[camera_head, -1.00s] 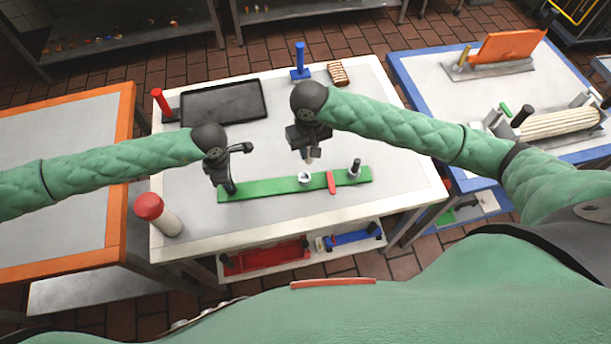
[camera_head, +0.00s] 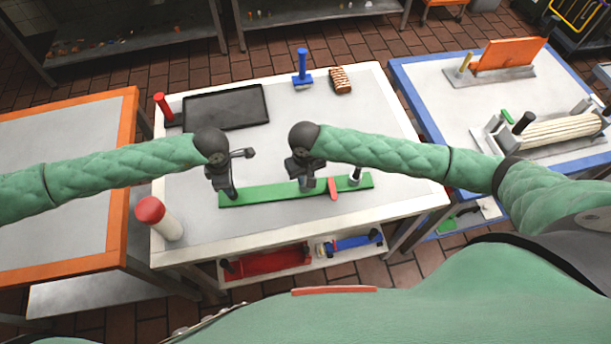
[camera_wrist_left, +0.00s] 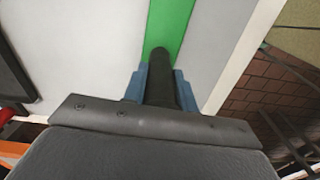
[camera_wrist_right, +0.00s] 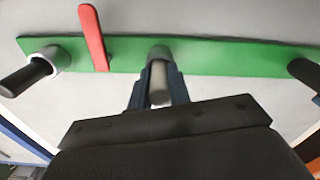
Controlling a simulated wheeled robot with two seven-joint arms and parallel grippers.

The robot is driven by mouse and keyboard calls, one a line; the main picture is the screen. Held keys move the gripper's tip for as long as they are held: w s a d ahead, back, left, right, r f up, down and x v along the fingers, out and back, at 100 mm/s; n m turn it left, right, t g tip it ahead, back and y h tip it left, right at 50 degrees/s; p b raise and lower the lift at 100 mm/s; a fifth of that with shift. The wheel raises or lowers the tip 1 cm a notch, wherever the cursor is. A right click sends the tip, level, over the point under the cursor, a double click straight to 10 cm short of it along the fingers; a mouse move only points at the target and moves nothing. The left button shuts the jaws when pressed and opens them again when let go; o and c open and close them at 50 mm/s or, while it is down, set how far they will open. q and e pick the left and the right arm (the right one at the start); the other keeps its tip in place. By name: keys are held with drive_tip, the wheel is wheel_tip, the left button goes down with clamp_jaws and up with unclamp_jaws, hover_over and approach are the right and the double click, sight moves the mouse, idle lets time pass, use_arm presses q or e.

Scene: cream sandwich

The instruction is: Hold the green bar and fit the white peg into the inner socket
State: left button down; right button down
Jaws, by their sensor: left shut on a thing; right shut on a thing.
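The green bar (camera_head: 265,192) lies flat on the white table, with a red strip (camera_head: 332,188) across it. My left gripper (camera_head: 229,188) is shut on the black post (camera_wrist_left: 160,80) at the bar's left end. My right gripper (camera_head: 305,182) is shut on the white peg (camera_wrist_right: 158,86), upright over the middle of the bar. The peg's lower end meets the grey inner socket (camera_wrist_right: 160,52); I cannot tell how deep it sits. The outer socket (camera_wrist_right: 50,57), at the bar's right end in the head view, holds a dark peg (camera_wrist_right: 24,77).
A black tray (camera_head: 225,107), a blue stand (camera_head: 302,72) and a brown-striped block (camera_head: 341,80) are at the back. A white cylinder with a red top (camera_head: 151,210) stands front left. The table between bar and tray is clear.

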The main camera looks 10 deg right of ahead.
drive_tip(key=shift+f, duration=0.35)
drive_tip(key=shift+s+f, duration=0.25)
drive_tip(key=shift+f, duration=0.2)
drive_tip(key=c, duration=1.4)
unclamp_jaws()
drive_tip(key=shift+s+f, duration=0.1)
drive_tip(key=shift+o, duration=0.5)
drive_tip(key=r, duration=1.3)
drive_tip(key=shift+w+r, duration=0.35)
drive_tip(key=shift+r, duration=0.05)
